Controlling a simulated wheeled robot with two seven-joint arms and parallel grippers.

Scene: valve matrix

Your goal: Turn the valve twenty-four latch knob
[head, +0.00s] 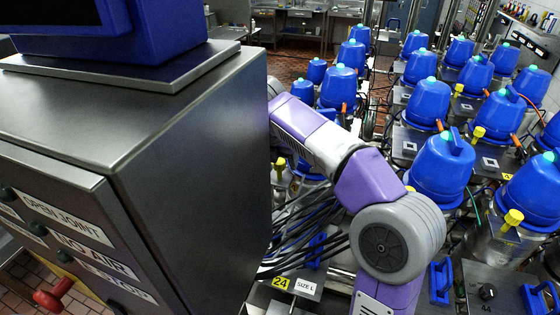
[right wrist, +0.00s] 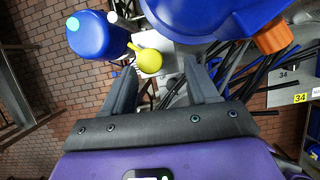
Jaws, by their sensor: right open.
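A yellow "24" label beside a "SIZE L" plate (head: 280,283) shows low in the head view, at the foot of my purple and grey right arm (head: 370,195). In the right wrist view my right gripper (right wrist: 160,68) is open, its two dark fingers apart. A yellow knob (right wrist: 146,62) shows at the fingertips, in front of a pale plate; I cannot tell its distance or whether it touches. A large blue valve body (right wrist: 215,15) with an orange knob (right wrist: 272,37) is just beyond the right finger. Which knob is valve twenty-four's latch cannot be told. My left gripper is not in view.
A smaller blue canister (right wrist: 97,35) is left of the fingers. A "34" label (right wrist: 300,97) and black hoses (right wrist: 255,85) lie to the right. A large steel cabinet (head: 190,120) fills the head view's left. Rows of blue valves (head: 440,165) crowd the right.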

